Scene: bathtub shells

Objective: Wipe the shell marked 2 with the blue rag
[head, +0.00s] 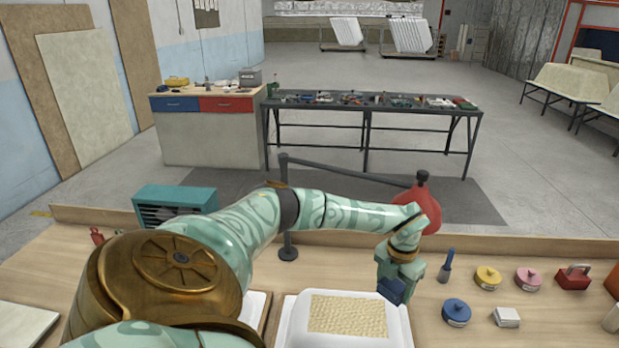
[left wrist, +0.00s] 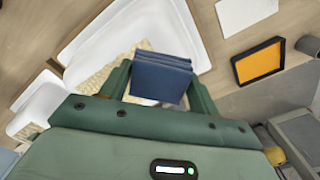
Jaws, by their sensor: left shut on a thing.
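My left gripper (head: 398,275) is shut on the folded blue rag (head: 392,291). The rag (left wrist: 160,77) also shows between the fingers in the left wrist view. A white shell (head: 401,318) with a rough beige patch lies at the front middle of the bench. The rag is by this shell's far right corner; I cannot tell whether it touches. Part of another white shell (head: 253,303) shows to the left, mostly hidden by my arm. No number can be read on either shell. My right gripper is not in view.
On the bench to the right are a blue-handled brush (head: 447,266), yellow (head: 488,278), pink (head: 528,279) and blue (head: 456,312) round tins, a white block (head: 507,317) and a red box (head: 574,276). A teal crate (head: 176,197) stands at the back left.

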